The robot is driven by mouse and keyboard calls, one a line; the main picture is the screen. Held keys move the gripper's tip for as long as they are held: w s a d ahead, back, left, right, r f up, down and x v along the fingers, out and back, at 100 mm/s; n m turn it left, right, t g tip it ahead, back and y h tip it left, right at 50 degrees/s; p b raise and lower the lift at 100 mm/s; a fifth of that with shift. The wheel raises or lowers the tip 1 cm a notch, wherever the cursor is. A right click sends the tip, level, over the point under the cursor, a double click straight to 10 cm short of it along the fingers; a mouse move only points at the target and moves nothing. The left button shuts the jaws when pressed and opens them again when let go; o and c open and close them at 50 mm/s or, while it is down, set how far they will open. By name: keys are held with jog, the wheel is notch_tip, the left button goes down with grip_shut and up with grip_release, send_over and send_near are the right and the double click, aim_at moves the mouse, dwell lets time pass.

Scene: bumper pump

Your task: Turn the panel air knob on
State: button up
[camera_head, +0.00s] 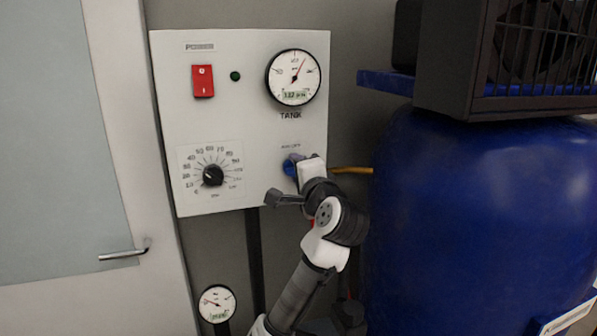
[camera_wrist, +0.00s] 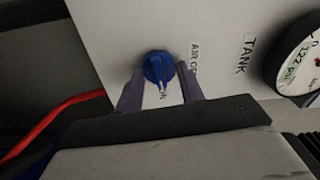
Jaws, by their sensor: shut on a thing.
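The blue air knob (camera_head: 291,165) is on the lower right of the white control panel (camera_head: 240,130). In the head view my gripper and wrist hide part of it. In the wrist view the round blue knob (camera_wrist: 158,68) shows with a raised ridge, next to a partly hidden label. My gripper (camera_wrist: 160,85) has one finger on each side of the knob, closed in around it. Whether both fingertips press on the ridge or the rim is hard to see. The fingertips are hidden in the head view.
The panel also carries a red power switch (camera_head: 203,81), a tank gauge (camera_head: 294,77) and a black dial (camera_head: 212,175). A blue tank (camera_head: 470,210) stands close on the right of my arm. A yellow-orange hose (camera_head: 352,170) runs between panel and tank. A door (camera_head: 75,150) is at left.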

jog(key=shift+m, duration=0.6)
jog(key=o, duration=1)
jog(key=shift+c, duration=0.2)
jog(key=shift+s, duration=0.1)
jog(key=b+v, duration=0.4)
jog(key=v, duration=0.9)
jog(key=shift+s, duration=0.3)
jog(key=shift+d, duration=0.15)
